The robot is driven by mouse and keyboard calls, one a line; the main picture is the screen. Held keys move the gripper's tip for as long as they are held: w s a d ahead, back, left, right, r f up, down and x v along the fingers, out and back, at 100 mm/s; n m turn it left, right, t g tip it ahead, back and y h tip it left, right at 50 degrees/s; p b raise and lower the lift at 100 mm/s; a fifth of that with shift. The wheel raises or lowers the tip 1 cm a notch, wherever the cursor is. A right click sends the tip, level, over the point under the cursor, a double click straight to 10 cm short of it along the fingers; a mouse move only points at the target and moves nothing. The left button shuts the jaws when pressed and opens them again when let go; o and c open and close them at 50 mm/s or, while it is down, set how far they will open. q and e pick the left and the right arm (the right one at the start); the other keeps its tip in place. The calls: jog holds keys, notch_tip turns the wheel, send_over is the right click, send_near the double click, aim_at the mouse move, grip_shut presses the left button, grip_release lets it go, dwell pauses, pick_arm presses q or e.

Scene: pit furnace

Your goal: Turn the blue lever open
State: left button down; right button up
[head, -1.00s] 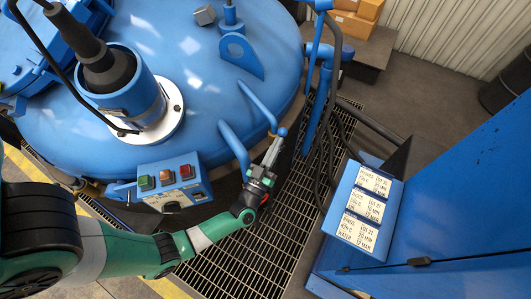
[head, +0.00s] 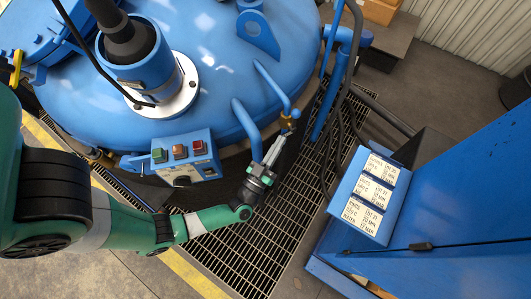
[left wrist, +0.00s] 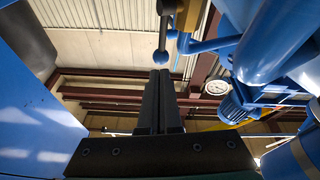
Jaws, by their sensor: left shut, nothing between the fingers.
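The blue lever shows as a small blue ball end (head: 296,113) beside a brass-coloured fitting (head: 288,124), at the front right edge of the round blue furnace lid. In the left wrist view a dark rod ends in the blue ball (left wrist: 161,58), just beyond the fingertips. My left gripper (head: 281,139) is shut and empty. Its fingertips are just below the fitting and ball; I cannot tell whether they touch the fitting. The shut fingers (left wrist: 160,75) also show in the left wrist view. Most of the lever's shaft is hidden in the head view. My right gripper is not in view.
Two bent blue rails (head: 246,128) on the lid stand close to the left gripper. A button box (head: 184,157) is to its left. Blue pipes (head: 329,85) and dark hoses rise at right. A blue cabinet (head: 450,200) with labels stands further right. Floor grating (head: 245,250) lies below.

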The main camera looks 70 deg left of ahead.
pick_arm(q)
jog(key=v, duration=0.7)
jog(key=shift+s+f, duration=0.15)
jog(key=shift+s, duration=0.05)
jog(key=shift+d, duration=0.1)
